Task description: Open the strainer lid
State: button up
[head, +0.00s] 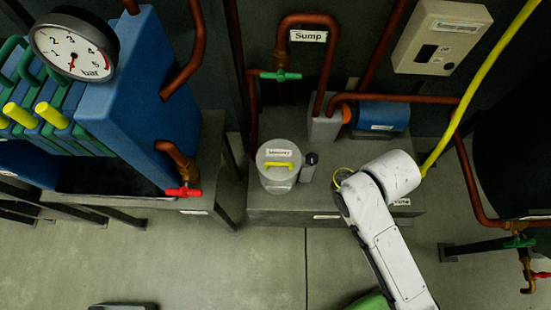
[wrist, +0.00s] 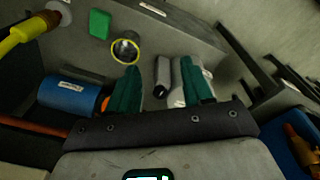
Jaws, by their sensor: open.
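The strainer is a pale grey upright cylinder (head: 281,184) with a labelled round lid (head: 268,155). A yellow bar handle (head: 279,165) lies across the lid, which looks flat and closed in the head view. My gripper (wrist: 162,80) shows two green fingers spread apart in the wrist view, with nothing held between them. A pale grey rounded body (wrist: 179,96), likely the strainer, is partly hidden behind the right finger. In the head view my white arm reaches to the right of the strainer, apart from it, and hides the fingers.
A small dark-capped post (head: 309,165) stands right beside the strainer. Behind are a grey block (head: 323,128), a blue pump (head: 383,118) and copper pipes (head: 307,18). A yellow-rimmed round cup (wrist: 125,50) is near my fingers. The front floor is mostly clear.

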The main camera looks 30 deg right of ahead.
jog(key=w+a+n, duration=0.1)
jog(key=w+n, duration=0.1)
jog(key=w, duration=0.2)
jog(key=w+a+n, duration=0.1)
jog(key=w+n, duration=0.1)
jog(key=w, duration=0.2)
jog(key=w+a+f+n, duration=0.1)
jog(key=w+a+n, duration=0.1)
jog(key=w, duration=0.2)
jog(key=shift+f+h+b, duration=0.1)
jog(key=shift+h+b, duration=0.2)
jog(key=shift+c, duration=0.7)
jog(key=n, duration=0.5)
send_near(275, 163)
jog(key=shift+t, duration=0.4)
jog(key=f, duration=0.2)
jog(key=f+b, duration=0.1)
jog(key=f, duration=0.2)
jog(key=f+b, duration=0.1)
jog(key=f, duration=0.2)
jog(key=shift+w+d, duration=0.3)
jog(key=shift+d, duration=0.05)
grip_shut()
